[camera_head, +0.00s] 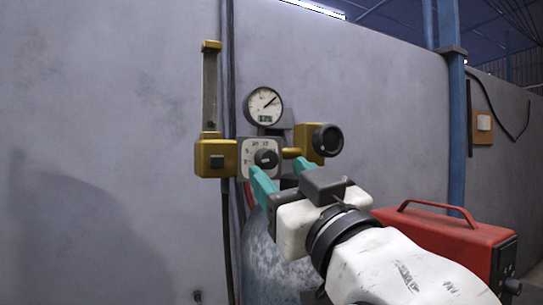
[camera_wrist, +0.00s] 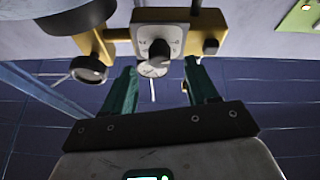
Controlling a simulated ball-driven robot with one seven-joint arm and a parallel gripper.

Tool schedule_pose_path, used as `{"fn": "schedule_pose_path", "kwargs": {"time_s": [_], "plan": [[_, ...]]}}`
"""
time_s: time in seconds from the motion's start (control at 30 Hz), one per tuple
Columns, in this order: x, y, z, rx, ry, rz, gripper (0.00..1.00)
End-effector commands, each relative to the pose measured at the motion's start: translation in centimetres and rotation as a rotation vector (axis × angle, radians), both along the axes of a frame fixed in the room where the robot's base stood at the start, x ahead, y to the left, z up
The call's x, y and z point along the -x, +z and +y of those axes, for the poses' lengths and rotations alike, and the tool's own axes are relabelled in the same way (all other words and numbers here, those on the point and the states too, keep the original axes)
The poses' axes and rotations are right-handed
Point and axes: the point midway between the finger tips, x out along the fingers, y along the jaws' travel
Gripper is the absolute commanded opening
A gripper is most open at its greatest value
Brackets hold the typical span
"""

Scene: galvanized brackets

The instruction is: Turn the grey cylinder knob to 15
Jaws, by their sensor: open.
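A dark knob (camera_head: 266,158) sits on a pale square dial plate (camera_head: 247,170) fixed to a brass-coloured regulator. The plate's numbers are too small to read surely, and I cannot tell the knob's setting. The grey cylinder (camera_head: 262,262) stands below, partly hidden by my arm. My gripper (camera_head: 277,167) has two teal fingers, spread apart and empty, just below and in front of the knob. In the wrist view, the knob (camera_wrist: 160,49) appears beyond and between the open fingertips (camera_wrist: 161,66). I see no contact with it.
A round gauge (camera_head: 265,105) sits above the dial. A black round handle (camera_head: 327,140) is to its right, and a brass flowmeter (camera_head: 211,95) to its left. The grey wall (camera_head: 110,110) at left is clear.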

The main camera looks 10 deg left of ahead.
Motion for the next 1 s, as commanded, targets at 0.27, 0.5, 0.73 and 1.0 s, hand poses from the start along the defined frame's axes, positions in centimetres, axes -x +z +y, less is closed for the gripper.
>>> {"fn": "schedule_pose_path", "kwargs": {"time_s": [0.27, 0.5, 0.73, 1.0], "plan": [[-2.9, 1.5, 1.9, 0.0, 0.0, 0.001, 0.58], [-3.4, 1.6, 2.2, 0.0, 0.0, 0.001, 0.58], [-3.4, 1.6, 2.2, 0.0, 0.0, 0.001, 0.52], [-3.4, 1.6, 2.2, 0.0, 0.0, 0.001, 0.27]]}}
